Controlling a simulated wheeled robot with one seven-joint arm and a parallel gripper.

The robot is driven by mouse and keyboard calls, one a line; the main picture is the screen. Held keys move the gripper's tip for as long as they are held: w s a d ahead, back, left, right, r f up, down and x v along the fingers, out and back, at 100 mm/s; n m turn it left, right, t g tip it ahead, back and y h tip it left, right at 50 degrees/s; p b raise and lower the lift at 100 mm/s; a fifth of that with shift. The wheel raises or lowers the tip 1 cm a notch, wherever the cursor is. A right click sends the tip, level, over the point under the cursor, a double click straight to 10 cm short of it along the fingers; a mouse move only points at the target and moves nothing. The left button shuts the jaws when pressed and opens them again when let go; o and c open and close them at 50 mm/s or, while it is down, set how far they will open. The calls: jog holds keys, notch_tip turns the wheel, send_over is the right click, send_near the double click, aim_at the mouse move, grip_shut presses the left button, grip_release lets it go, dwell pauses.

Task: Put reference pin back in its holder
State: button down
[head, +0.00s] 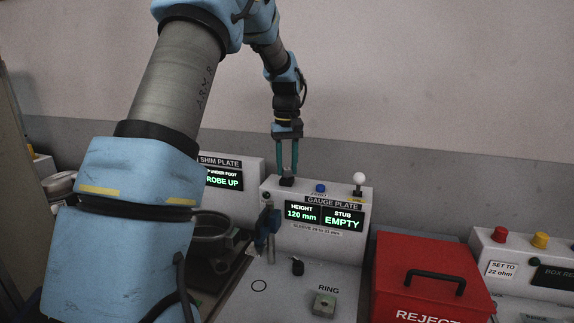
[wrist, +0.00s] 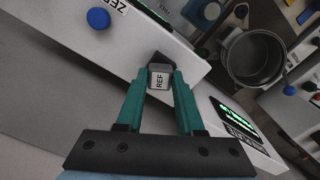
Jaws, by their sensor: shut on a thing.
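My gripper (head: 287,172) points down over the top left of the gauge plate housing (head: 325,245). In the wrist view its teal fingers (wrist: 160,85) are closed on the reference pin (wrist: 159,79), a grey block marked REF. A dark piece (wrist: 158,58) shows just beyond the pin; the same dark shape (head: 287,182) is at the fingertips in the head view, at the housing's top. I cannot tell whether it is the holder or part of the pin, nor whether the pin is seated. The housing display reads height 120 mm and stub EMPTY.
A blue button (head: 320,188) and white-knobbed lever (head: 359,180) stand on the housing, right of my gripper. The shim plate unit (head: 235,177) is at left, a round pot (wrist: 252,60) near it. A red reject box (head: 425,285) stands at right. A metal block (head: 324,305) sits in front.

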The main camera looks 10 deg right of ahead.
aim_at(287, 169)
jog(key=shift+f, duration=0.35)
jog(key=shift+c, duration=2.3)
grip_release()
jog(key=shift+r, duration=0.1)
notch_tip(287, 169, up, 11)
jog(key=b, duration=0.3)
jog(key=s+a+f, duration=0.9)
jog(key=s+a, duration=0.1)
jog(key=s, duration=0.1)
jog(key=s+a+f+m+t, duration=0.1)
jog(key=s+a+f, duration=0.7)
jog(key=s+a, duration=0.3)
jog(key=shift+f+t, duration=0.3)
jog(key=shift+f, duration=0.05)
